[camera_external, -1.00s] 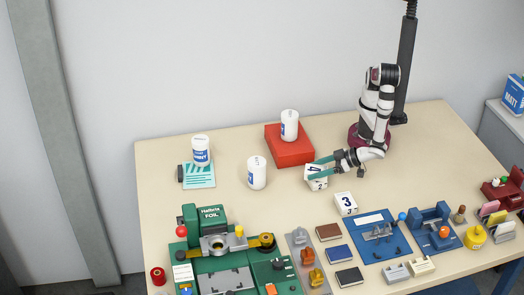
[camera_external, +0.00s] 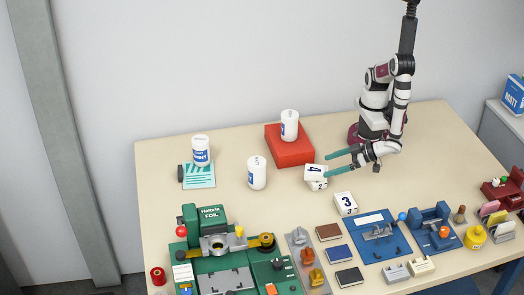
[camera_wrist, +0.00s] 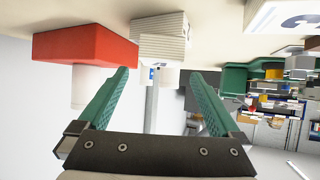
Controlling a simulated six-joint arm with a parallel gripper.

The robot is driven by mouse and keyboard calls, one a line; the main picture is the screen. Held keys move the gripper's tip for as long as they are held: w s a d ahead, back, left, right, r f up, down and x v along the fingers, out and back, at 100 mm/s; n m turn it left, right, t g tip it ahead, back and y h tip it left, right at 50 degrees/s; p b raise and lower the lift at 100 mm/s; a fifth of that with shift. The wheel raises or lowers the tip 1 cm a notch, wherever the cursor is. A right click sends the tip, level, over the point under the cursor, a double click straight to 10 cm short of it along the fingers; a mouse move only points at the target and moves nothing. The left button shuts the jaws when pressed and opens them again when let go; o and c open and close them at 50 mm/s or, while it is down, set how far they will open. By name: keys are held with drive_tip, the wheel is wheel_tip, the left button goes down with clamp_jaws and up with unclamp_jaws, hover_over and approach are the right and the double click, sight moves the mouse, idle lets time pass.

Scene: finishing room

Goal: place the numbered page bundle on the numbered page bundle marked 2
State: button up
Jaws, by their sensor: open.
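The page bundle marked 4 (camera_external: 315,172) rests on top of the page bundle marked 2 (camera_external: 318,185), shifted slightly to the left of it. In the wrist view, which is upside down, the pale stack shows beyond my fingers, with the upper bundle (camera_wrist: 160,48) and the lower bundle (camera_wrist: 158,22). My gripper (camera_external: 327,167) is open and empty, with its green fingers just right of the stack. The fingers (camera_wrist: 160,76) are spread wide in the wrist view, with nothing between them.
The bundle marked 3 (camera_external: 346,203) stands in front. A red box (camera_external: 282,154) with a white cup (camera_external: 289,125) on it is behind. Another white cup (camera_external: 257,173) stands left. A green foil machine (camera_external: 207,255) and a blue mat (camera_external: 371,250) fill the front.

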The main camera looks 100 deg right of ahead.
drive_tip(key=v, duration=0.6)
drive_tip(key=w+a+r+m+g+y, duration=0.1)
drive_tip(key=w+a+m+g+y, duration=0.15)
drive_tip(key=w+a+y, duration=0.3)
wheel_tip(320, 180, up, 9)
drive_tip(key=w+d+n+g+y, duration=0.2)
drive_tip(key=w+g+y, duration=0.1)
drive_tip(key=g+y, duration=0.15)
drive_tip(key=s+d+r+g+h, duration=0.1)
drive_tip(key=s+d+g, duration=0.1)
drive_tip(key=s+d, duration=0.5)
drive_tip(key=s+d+r+g+h, duration=0.2)
drive_tip(key=s+d, duration=0.5)
drive_tip(key=d, duration=0.7)
drive_tip(key=shift+m+g+h, duration=0.3)
drive_tip(key=shift+m, duration=0.05)
